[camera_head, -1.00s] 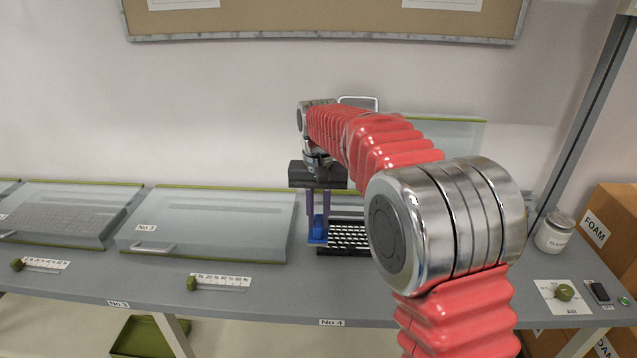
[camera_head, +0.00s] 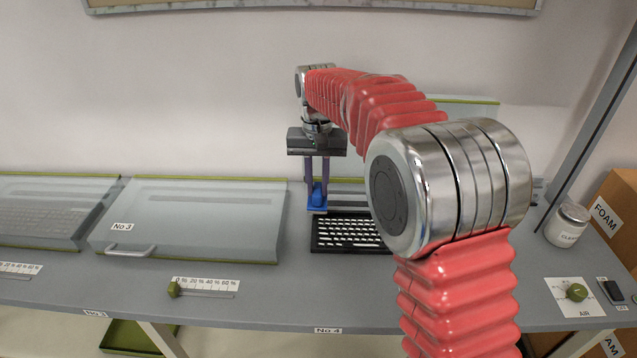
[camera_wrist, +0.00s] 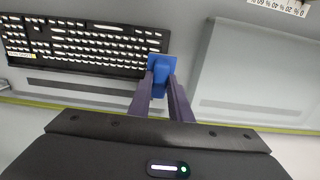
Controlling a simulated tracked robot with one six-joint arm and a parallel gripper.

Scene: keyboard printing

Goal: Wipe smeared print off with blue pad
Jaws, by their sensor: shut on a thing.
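My gripper (camera_head: 317,183) is shut on the blue pad (camera_head: 317,202), which hangs below the two purple fingers. The pad also shows between the fingertips in the wrist view (camera_wrist: 160,72). The black keyboard (camera_head: 345,234) with white markings lies on the bench, partly hidden behind my red arm in the head view. In the wrist view the keyboard (camera_wrist: 85,47) lies at the upper left, and the pad overlaps its near right corner. I cannot tell whether the pad touches it. A small yellow label shows at the keyboard's left end. No smear can be made out clearly.
A closed clear-lidded station marked No 3 (camera_head: 195,225) stands left of the keyboard. A slider (camera_head: 205,288) sits in front of it. A jar (camera_head: 567,225), a green AIR knob (camera_head: 576,292) and a dark switch (camera_head: 610,290) are at the right. Foam boxes (camera_head: 615,220) stand beyond.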

